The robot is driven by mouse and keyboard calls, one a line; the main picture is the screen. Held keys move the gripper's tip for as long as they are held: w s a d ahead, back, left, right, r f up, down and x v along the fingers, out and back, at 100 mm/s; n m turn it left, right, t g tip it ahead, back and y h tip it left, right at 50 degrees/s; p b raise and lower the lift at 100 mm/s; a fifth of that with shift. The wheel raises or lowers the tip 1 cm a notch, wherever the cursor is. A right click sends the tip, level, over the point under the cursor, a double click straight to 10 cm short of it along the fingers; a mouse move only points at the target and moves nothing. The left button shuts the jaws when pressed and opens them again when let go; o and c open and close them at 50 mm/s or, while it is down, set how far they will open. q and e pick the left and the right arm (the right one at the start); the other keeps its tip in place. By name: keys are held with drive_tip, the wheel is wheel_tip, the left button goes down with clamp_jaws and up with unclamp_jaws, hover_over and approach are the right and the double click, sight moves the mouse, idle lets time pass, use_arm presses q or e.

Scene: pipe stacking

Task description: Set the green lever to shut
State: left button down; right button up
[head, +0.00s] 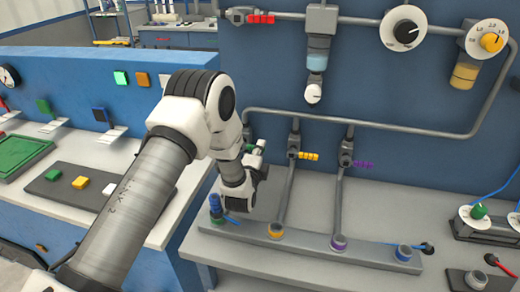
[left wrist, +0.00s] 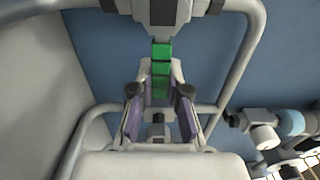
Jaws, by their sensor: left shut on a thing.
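The green lever (left wrist: 161,52) sticks out from its grey valve body (left wrist: 165,12) towards my left gripper (left wrist: 158,92). The gripper's two fingers are closed around the lever's outer end in the left wrist view. In the head view the left gripper (head: 260,160) is at the blue wall panel, left of the yellow lever (head: 309,156). My wrist hides most of the green lever there; only a small green bit (head: 262,143) shows. My right gripper is not in view.
A purple lever (head: 362,165) and a red lever (head: 262,18) sit on other grey pipes. Two round dials (head: 404,30) are at the upper right. A grey ledge (head: 380,230) with pipe sockets is below. A side bench with buttons (head: 80,182) is at left.

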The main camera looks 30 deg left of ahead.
use_arm(q)
drive_tip(key=c, duration=1.1)
unclamp_jaws()
drive_tip(key=shift+f, duration=0.1)
drive_tip(key=shift+c, duration=0.2)
drive_tip(key=v, duration=0.7)
drive_tip(key=shift+s, duration=0.2)
drive_tip(key=shift+d, duration=0.1)
